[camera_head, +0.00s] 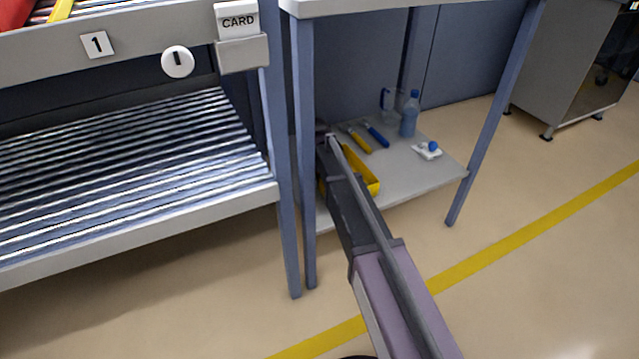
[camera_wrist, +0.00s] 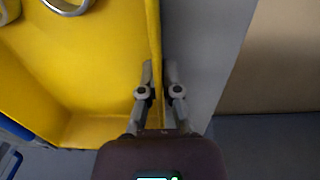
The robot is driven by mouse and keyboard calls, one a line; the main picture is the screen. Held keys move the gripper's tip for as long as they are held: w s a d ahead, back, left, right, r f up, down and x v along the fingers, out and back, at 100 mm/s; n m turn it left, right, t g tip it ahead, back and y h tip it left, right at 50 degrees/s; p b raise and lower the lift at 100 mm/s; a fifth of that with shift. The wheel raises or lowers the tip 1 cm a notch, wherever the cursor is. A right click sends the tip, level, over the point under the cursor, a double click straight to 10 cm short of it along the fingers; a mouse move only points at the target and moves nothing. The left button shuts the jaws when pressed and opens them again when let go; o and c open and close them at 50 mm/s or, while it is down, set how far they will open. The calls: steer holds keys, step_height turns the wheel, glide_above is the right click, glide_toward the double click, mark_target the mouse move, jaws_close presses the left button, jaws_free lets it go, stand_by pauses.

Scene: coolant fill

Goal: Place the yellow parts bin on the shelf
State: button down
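The yellow parts bin (camera_head: 366,178) is low under the bench, at the left front part of the grey lower board (camera_head: 420,178). My arm hides much of it. In the wrist view the bin (camera_wrist: 85,70) fills the left side, seen from above, with a metal ring (camera_wrist: 68,7) inside. My gripper (camera_wrist: 158,74) straddles one bin wall, one finger inside and one outside. The fingers are close together, and their gap is about the wall's thickness. I cannot tell whether the bin is lifted.
On the board stand a blue bottle (camera_head: 410,114) and a clear jug (camera_head: 389,107), with yellow- and blue-handled tools and a small white item with a blue knob (camera_head: 430,149). Bench legs (camera_head: 307,190) flank it. A slatted rack (camera_head: 130,180) stands left.

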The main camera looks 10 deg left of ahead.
steer(key=shift+f, duration=0.2)
steer(key=c, duration=0.8)
jaws_free()
steer(key=shift+r, duration=0.1)
steer(key=shift+r, duration=0.1)
step_height(320, 180, up, 12)
steer(key=p, duration=1.2)
steer(key=shift+a, duration=0.1)
steer(key=shift+s, duration=0.15)
steer(key=s+d+m, duration=0.3)
steer(key=s+d, duration=0.7)
steer(key=d, duration=0.4)
steer(key=s+d+m, duration=0.3)
steer(key=s+d, duration=0.7)
steer(key=d, duration=0.5)
steer(key=shift+s+d+m, duration=0.3)
steer(key=shift+s+m, duration=0.05)
steer(key=shift+m, duration=0.05)
